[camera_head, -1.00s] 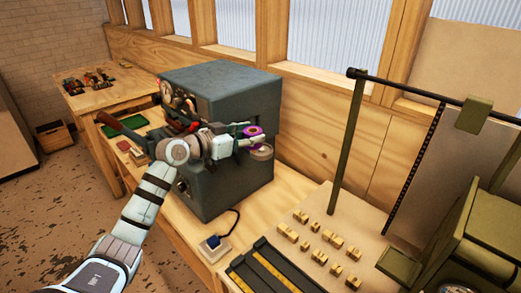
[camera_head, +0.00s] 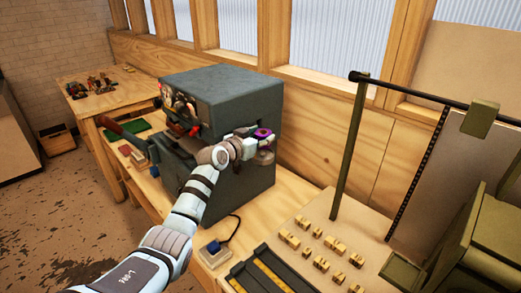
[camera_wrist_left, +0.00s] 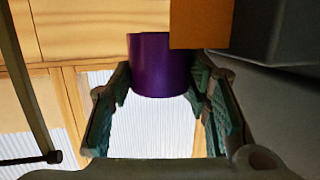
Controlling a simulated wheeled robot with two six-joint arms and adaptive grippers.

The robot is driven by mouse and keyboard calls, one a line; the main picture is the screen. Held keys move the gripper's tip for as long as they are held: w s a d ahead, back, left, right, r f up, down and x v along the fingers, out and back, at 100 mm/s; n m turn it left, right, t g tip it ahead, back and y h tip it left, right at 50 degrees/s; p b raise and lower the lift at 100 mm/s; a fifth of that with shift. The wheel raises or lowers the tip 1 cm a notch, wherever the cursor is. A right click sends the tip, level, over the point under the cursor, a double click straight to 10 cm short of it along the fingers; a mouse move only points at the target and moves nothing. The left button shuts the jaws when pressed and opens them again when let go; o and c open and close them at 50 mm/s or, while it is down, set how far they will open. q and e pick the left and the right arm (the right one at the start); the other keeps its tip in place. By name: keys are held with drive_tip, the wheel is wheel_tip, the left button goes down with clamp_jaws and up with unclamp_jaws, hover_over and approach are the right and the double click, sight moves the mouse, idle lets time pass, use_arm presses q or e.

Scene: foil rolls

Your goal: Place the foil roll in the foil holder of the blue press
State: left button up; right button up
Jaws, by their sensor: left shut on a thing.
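The purple foil roll (camera_head: 263,133) is in my left gripper (camera_head: 254,137) at the right side of the blue-grey press (camera_head: 226,98). In the left wrist view the roll (camera_wrist_left: 161,66) sits between the tips of the left fingers (camera_wrist_left: 160,88), which are shut on it. A pale round part (camera_head: 265,157) shows just below the roll beside the press; I cannot tell whether it is the foil holder or whether the roll touches it. My left forearm and wrist cover part of the press front. My right gripper is out of view.
An orange-brown block (camera_wrist_left: 200,22) is close by the roll in the left wrist view. The press stands on a wooden bench (camera_head: 287,190) against a wood wall. Several small brass pieces (camera_head: 318,241) and an olive-green frame (camera_head: 348,150) are at the right.

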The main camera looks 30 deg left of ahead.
sight(260, 148)
use_arm(q)
drive_tip(key=f, duration=0.2)
drive_tip(key=f+b, duration=0.1)
drive_tip(key=shift+s+f, duration=0.2)
drive_tip(key=shift+f, duration=0.15)
drive_tip(key=shift+w, duration=0.1)
drive_tip(key=o, duration=0.9)
